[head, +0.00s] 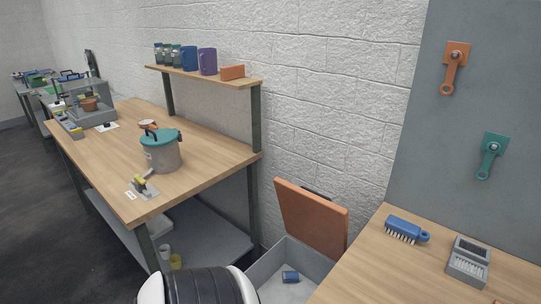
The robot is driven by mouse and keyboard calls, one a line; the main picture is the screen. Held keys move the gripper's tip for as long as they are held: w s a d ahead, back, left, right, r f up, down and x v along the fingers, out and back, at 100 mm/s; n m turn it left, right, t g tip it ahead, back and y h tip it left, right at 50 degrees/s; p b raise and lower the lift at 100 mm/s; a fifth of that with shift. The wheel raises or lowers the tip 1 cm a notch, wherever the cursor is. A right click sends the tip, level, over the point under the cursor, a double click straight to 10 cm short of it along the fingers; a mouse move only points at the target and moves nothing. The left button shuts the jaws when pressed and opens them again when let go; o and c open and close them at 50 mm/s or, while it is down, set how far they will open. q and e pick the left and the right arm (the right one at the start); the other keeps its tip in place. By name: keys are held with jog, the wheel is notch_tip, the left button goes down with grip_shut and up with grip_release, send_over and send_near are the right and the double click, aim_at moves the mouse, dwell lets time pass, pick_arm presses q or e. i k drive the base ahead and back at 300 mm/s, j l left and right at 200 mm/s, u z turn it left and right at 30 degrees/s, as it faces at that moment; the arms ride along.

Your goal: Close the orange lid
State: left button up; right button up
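The orange lid (311,217) stands open, tilted up at the back of a grey box (268,270). The box is between the two wooden tables, and its lower part is cut off by the picture's bottom edge. A small blue object (290,277) lies inside the box on its pale floor. Neither of my grippers is in view.
A wooden table (395,268) with a blue brush (407,229) and a grey box-like item (468,262) stands right of the box. The left workbench (205,162) holds a teal-lidded bucket (161,152). A white block wall is behind the lid.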

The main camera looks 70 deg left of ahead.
aim_at(310, 218)
jog(key=u, duration=2.05)
